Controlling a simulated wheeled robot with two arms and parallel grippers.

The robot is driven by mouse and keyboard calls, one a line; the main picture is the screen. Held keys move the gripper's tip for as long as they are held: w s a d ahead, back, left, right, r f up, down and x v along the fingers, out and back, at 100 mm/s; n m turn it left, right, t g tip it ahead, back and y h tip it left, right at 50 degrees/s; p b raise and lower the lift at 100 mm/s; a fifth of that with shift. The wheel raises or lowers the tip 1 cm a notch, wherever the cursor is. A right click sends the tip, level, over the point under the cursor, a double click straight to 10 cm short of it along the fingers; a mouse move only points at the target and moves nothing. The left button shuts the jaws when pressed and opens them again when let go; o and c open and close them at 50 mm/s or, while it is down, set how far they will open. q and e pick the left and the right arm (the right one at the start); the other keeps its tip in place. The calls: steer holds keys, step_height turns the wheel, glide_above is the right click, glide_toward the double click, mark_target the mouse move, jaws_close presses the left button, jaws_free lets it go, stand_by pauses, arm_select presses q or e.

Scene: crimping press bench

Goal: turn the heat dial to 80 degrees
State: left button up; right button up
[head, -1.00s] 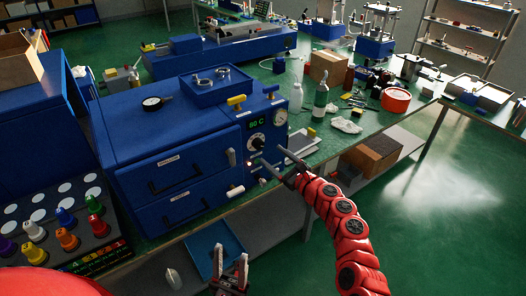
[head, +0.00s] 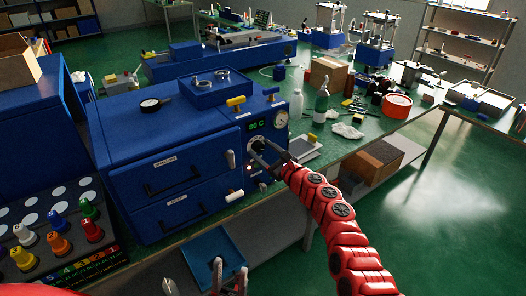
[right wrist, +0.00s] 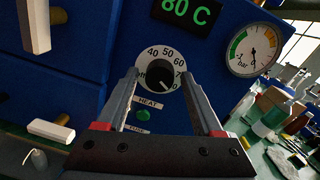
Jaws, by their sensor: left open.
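The heat dial (head: 256,144) is on the front of the blue press oven (head: 170,140). In the right wrist view the dial (right wrist: 160,77) has a black knob on a white scale, with 40 to 70 readable. Part of the scale is hidden by a finger. The green display (right wrist: 190,10) above it reads 80 C. My right gripper (head: 264,153) is at the dial. Its open fingers (right wrist: 159,75) stand on either side of the knob, with small gaps visible. My left gripper (head: 230,268) is open and empty, low in front of the bench.
A pressure gauge (right wrist: 254,50) sits right of the dial. A white-tipped lever (head: 234,195) sticks out below left of it. Bottles (head: 321,103) and a red tub (head: 396,105) stand on the bench to the right.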

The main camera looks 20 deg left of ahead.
jaws_close()
